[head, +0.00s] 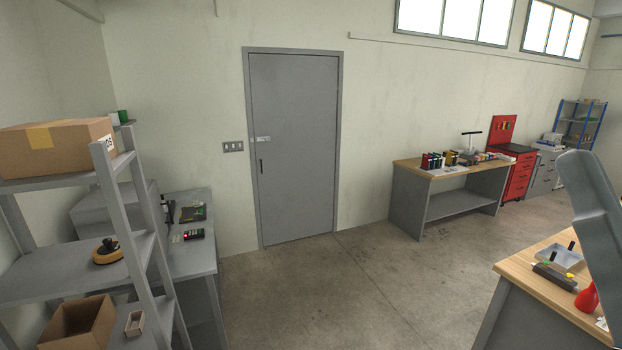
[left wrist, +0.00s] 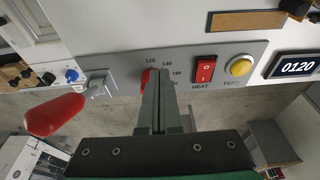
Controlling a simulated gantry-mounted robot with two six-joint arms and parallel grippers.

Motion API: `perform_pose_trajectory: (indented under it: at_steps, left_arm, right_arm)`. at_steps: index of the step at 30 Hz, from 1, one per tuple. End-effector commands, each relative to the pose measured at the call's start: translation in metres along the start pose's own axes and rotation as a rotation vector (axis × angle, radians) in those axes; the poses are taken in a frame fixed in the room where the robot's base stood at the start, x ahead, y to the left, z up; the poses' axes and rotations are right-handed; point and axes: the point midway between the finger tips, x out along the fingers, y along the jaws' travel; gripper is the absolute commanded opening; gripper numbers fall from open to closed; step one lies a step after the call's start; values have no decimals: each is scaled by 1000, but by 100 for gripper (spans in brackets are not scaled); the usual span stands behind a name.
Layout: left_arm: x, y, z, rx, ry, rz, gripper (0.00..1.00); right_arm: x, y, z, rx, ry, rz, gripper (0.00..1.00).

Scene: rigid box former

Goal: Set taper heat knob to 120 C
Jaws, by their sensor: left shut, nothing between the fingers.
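In the left wrist view, a grey control panel (left wrist: 119,68) carries the taper heat knob (left wrist: 146,76), a red knob mostly hidden behind my fingers. Scale marks 120, 140 and 160 show around it; the lower marks are covered. I cannot tell where its pointer stands. A display (left wrist: 297,66) at the right reads 0120. My left gripper (left wrist: 158,74) is shut and empty, its fingertips in front of the knob; whether they touch it I cannot tell. My right gripper is in neither view.
Right of the knob are a red rocker switch (left wrist: 204,70) marked HEAT and a yellow button (left wrist: 239,66). A red-handled lever (left wrist: 56,115) juts out at the left, near a blue knob (left wrist: 72,75). The head view shows shelves, a door (head: 292,145) and workbenches, not this panel.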

Motion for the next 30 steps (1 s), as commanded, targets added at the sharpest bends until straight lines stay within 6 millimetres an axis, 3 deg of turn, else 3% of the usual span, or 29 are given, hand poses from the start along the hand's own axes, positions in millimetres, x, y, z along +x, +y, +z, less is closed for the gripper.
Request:
perform_pose_trajectory:
  at_steps: [30]
  left_arm:
    - [2,4,-7,1,0,0,0]
  right_arm:
    - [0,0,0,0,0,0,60]
